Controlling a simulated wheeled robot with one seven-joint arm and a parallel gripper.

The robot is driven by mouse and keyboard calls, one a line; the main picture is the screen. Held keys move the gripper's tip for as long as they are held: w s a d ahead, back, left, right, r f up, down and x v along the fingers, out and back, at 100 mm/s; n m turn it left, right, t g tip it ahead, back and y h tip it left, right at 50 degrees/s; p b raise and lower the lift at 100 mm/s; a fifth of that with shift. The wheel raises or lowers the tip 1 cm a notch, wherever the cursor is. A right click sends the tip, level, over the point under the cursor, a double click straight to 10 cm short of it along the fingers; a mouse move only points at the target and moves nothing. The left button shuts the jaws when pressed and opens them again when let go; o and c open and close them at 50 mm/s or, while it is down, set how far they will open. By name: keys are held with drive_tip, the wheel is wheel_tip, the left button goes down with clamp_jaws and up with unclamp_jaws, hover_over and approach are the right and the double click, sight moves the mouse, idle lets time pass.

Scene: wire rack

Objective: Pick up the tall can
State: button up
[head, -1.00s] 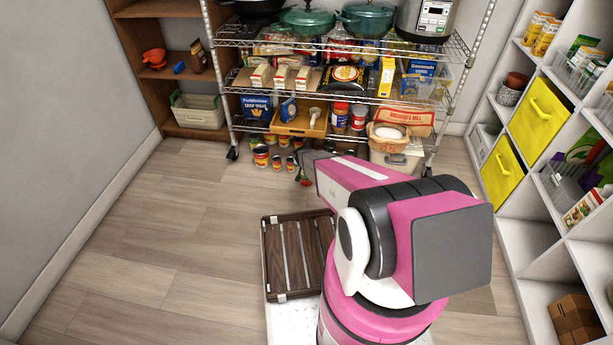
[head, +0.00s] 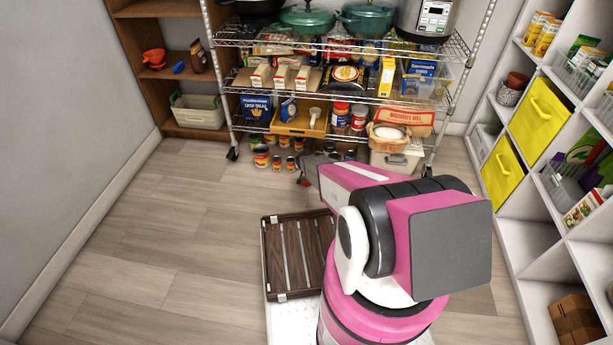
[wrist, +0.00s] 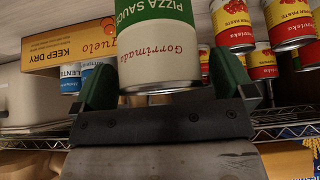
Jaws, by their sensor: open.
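A can with a green and white pizza sauce label (wrist: 158,50) fills the top middle of the wrist view, which looks upside down. It looks like the tall can; its far end is cut off by the frame. My gripper (wrist: 164,78) is open, with one green finger on each side of the can. A gap shows on the left; whether the right finger touches I cannot tell. In the head view my gripper (head: 305,181) is low at the rack's front, and my arm hides what is in front of it.
Blue and white cans (wrist: 98,72) and a yellow box (wrist: 68,47) are on the left. The wire rack (head: 345,100) is close above. Open floor (head: 150,230) lies to the left.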

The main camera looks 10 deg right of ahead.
drive_tip(key=shift+w+d+f, duration=0.1)
drive_tip(key=shift+w+f, duration=0.15)
drive_tip(key=shift+f, duration=0.15)
drive_tip(key=shift+r, duration=0.1)
drive_tip(key=c, duration=1.8)
